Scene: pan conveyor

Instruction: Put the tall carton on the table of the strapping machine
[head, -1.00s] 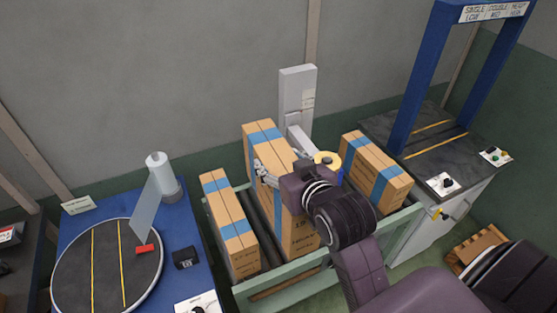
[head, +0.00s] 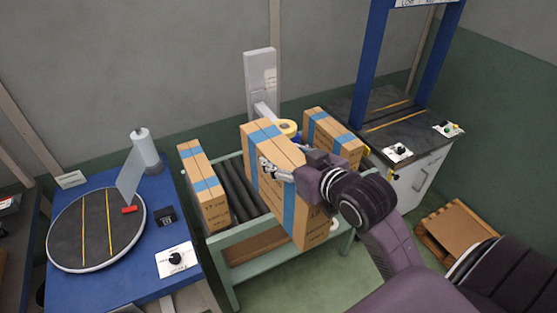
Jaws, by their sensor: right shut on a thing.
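The tall carton (head: 262,172) is brown with blue tape and is held in my right gripper (head: 285,170). The gripper is shut on its upper part. The carton hangs at the front of the roller conveyor, its lower end over the green front rail. Whether its bottom touches anything is hard to tell. The strapping machine (head: 369,70) stands at the back right, with a blue arch over a dark table (head: 421,124) marked with yellow lines. The table is to the right of the carton and empty. My left gripper is not in view.
Two shorter taped cartons stand on the roller conveyor (head: 238,191), one at the left (head: 204,185) and one at the right (head: 332,138). A round turntable (head: 70,230) sits on a blue base at the left. A wooden pallet (head: 455,228) lies on the floor at the right.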

